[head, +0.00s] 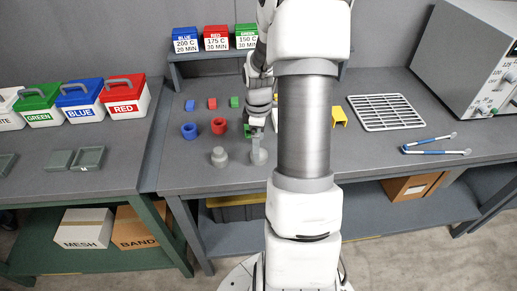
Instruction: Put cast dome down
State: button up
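Two grey cast pieces stand near the front of the middle bench. One grey stepped piece (219,157) stands alone on the left. The other grey piece (259,156), with a narrower upper part and wider round base, is directly under my gripper (257,129). I cannot tell which of them is the cast dome. My gripper points down and its fingertips meet or overlap the top of the right piece. The fingers are too small to show whether they grip it, and I cannot tell whether its base touches the bench.
Blue (190,131) and red (219,126) rings stand just behind. A yellow part (339,117), white wire rack (385,112) and blue-handled tongs (436,146) lie to the right. An oven (470,55) stands far right. Lidded boxes (125,97) stand on the left bench.

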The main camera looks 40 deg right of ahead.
notch_tip(320, 180, up, 9)
jog(key=shift+f+p, duration=0.2)
jog(key=shift+p, duration=0.1)
dwell(0.4)
jog(key=s+a+r+m+t+b, duration=0.1)
jog(key=s+a+r+m+t, duration=0.25)
jog(key=a+r, duration=1.1)
jog(key=s+a+m+t+p, duration=0.1)
jog(key=s+a+m+t, duration=0.1)
jog(key=s+a+m, duration=0.3)
jog(key=shift+s+a+r, duration=0.45)
jog(key=shift+s+a, duration=1.3)
jog(key=shift+s, duration=1.1)
